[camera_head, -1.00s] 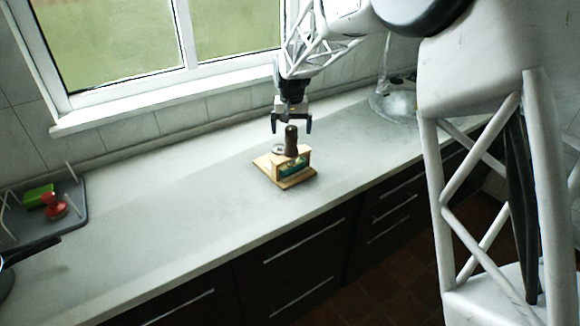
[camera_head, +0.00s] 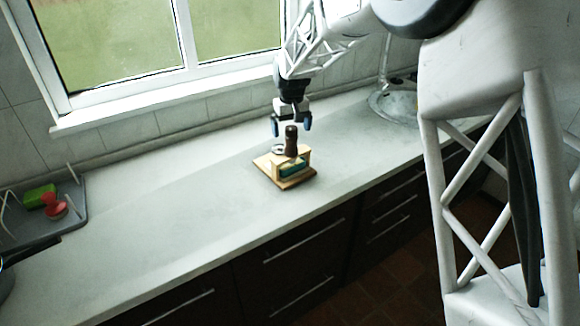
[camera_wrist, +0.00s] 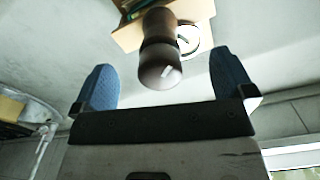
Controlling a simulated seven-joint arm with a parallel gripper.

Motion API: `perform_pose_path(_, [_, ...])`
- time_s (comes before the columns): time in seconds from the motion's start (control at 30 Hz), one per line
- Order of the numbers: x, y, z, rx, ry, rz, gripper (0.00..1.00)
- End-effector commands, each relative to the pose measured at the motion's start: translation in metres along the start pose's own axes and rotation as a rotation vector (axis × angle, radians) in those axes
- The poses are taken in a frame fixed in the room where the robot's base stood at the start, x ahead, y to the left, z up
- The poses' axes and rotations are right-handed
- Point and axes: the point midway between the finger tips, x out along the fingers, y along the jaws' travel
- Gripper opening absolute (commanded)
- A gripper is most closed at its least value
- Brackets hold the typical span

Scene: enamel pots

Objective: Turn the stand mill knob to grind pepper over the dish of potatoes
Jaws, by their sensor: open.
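The stand mill has a wooden base (camera_head: 290,182) and a dark brown upright mill with a rounded knob (camera_head: 291,134) on top. In the wrist view the knob (camera_wrist: 160,68) shows from above, with a small light mark on it. My gripper (camera_head: 291,126) is open and empty, its two blue-tipped fingers pointing down at either side of the knob. In the wrist view the fingers of my gripper (camera_wrist: 163,85) are wide apart, with the knob between them and apart from both. A white round dish (camera_head: 278,149) stands beside the mill, partly hidden; its contents are not clear.
A grey drying tray (camera_head: 75,212) with a green sponge (camera_head: 39,196) and a red-handled brush (camera_head: 56,208) is at the far left. The window sill (camera_head: 165,108) runs behind. The counter left of the stand is clear.

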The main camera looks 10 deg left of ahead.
Motion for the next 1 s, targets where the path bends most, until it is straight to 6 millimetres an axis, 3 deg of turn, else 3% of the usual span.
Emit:
perform_pose_path(0.7, [-0.0002, 0.0, 0.0, -0.537, 0.0, 0.0, 1.0])
perform_pose_path(1.0, [-0.0001, 0.0, 0.0, -0.583, 0.0, 0.0, 1.0])
